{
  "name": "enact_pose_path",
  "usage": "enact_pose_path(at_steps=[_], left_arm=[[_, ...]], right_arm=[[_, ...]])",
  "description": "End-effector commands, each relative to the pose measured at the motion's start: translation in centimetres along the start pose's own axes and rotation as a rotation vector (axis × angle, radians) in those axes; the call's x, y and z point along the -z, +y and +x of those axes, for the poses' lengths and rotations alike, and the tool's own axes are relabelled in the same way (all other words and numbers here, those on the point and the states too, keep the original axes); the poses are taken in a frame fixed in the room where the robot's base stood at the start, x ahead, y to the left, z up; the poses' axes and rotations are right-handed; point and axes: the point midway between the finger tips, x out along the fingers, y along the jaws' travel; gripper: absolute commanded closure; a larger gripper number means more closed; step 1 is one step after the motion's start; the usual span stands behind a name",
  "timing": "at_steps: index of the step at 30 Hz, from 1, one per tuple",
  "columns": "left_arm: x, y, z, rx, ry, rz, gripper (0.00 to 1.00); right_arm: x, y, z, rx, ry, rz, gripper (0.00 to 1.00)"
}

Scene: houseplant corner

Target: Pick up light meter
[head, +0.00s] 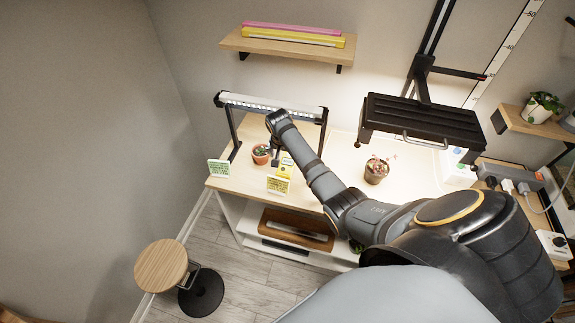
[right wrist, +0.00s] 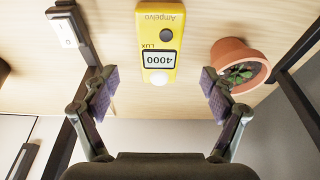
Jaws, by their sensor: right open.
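The light meter (right wrist: 158,38) is a yellow handheld unit with a dark round sensor spot and a display reading 4000 LUX. It lies ahead of my right gripper (right wrist: 158,90) in the right wrist view, lined up between the two spread fingers and touching neither. The gripper is open and empty. In the head view the light meter (head: 286,164) shows as a small yellow patch on the wooden table, partly hidden by my right arm. My right gripper (head: 276,155) reaches down beside it there. My left gripper is not in view.
A small potted plant (right wrist: 240,62) stands close beside the meter, near one finger. A lamp frame (head: 270,103) arches over this spot. Another potted plant (head: 376,171) stands right of my arm. A stool (head: 161,266) is on the floor.

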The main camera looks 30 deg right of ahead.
Motion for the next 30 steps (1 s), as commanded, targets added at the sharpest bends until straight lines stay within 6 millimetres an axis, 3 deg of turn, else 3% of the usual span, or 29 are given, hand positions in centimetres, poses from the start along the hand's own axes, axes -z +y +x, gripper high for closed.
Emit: enact_pose_path(at_steps=[9, 18, 27, 30], left_arm=[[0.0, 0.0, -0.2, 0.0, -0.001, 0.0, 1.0], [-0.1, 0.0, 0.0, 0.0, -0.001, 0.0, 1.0], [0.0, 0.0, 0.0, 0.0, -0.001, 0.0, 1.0], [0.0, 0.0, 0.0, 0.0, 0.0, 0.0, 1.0]], right_arm=[[0.1, 0.0, 1.8, 0.001, 0.0, -0.001, 0.15], [0.5, 0.1, 6.1, 0.001, 0.0, -0.001, 0.15], [0.5, 0.1, 6.5, 0.002, 0.002, -0.002, 0.15], [0.5, 0.1, 6.5, 0.002, 0.001, -0.002, 0.29]])
